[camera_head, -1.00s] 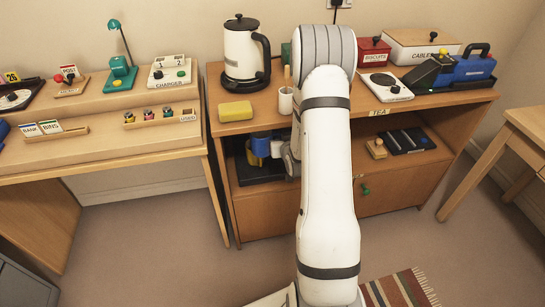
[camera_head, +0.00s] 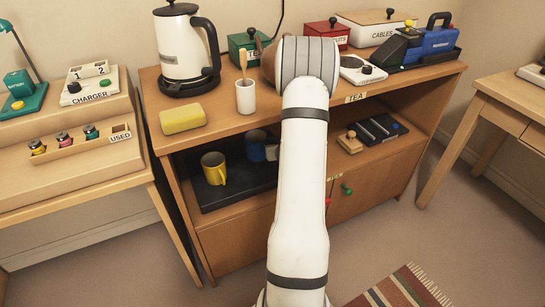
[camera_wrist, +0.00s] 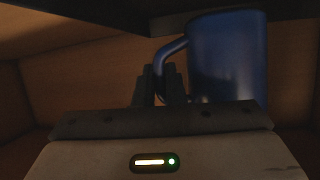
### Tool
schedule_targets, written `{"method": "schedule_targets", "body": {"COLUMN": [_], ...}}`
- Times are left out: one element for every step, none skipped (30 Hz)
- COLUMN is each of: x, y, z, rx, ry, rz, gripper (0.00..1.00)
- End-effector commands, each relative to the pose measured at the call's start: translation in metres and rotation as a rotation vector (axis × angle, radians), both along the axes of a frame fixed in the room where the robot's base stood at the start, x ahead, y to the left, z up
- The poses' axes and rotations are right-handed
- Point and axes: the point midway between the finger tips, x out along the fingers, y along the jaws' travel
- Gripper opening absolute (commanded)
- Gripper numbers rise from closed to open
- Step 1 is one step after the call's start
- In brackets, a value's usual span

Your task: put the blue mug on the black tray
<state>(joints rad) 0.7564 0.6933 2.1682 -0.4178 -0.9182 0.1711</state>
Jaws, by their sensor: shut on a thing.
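The blue mug (camera_head: 256,146) is in the open shelf of the cabinet, at the back right part of the black tray (camera_head: 225,196), as seen in the head view. I cannot tell whether it touches the tray. In the wrist view the blue mug (camera_wrist: 228,55) is large and close, with its handle at the dark fingers of my gripper (camera_wrist: 160,88), which is shut on the handle. In the head view my gripper (camera_head: 271,150) is mostly hidden behind my arm. A yellow mug (camera_head: 214,168) stands on the tray, left of the blue mug.
The cabinet top (camera_head: 228,122) lies close above the shelf. On it are a kettle (camera_head: 187,48), a yellow sponge (camera_head: 183,118) and a white cup (camera_head: 245,97). A wooden stamp-like object (camera_head: 350,142) and a dark case (camera_head: 381,129) lie on the shelf's right side.

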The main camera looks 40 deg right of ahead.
Motion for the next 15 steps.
{"method": "schedule_targets", "body": {"x": [-0.001, -0.001, -0.002, -0.002, -0.002, -0.002, -0.003, -0.003, -0.003, -0.003, -0.003, -0.003, -0.003, -0.003, -0.003], "y": [-0.002, -0.002, -0.002, -0.003, -0.003, -0.003, -0.003, -0.003, -0.003, -0.003, -0.003, -0.004, -0.004, -0.004, -0.004], "z": [-0.003, -0.005, -0.009, -0.013, -0.017, -0.024, -0.029, -0.033, -0.038, -0.040, -0.040, -0.040, -0.039, -0.039, -0.039], "rx": [-0.001, 0.000, 0.000, 0.000, 0.001, 0.001, 0.001, 0.001, 0.000, 0.000, 0.000, -0.001, -0.002, -0.002, -0.002], "ry": [-0.002, -0.002, -0.001, -0.001, 0.000, 0.000, 0.000, 0.000, 0.000, 0.000, -0.001, -0.001, -0.002, -0.002, -0.002], "rz": [-0.002, -0.004, -0.005, -0.006, -0.006, -0.007, -0.007, -0.007, -0.008, -0.008, -0.008, -0.007, -0.008, -0.008, -0.008], "gripper": [0.00, 0.00, 0.00, 0.00, 0.00, 0.00, 0.00, 0.00, 0.00, 0.00, 0.00, 0.00, 0.00, 0.00, 0.00]}}
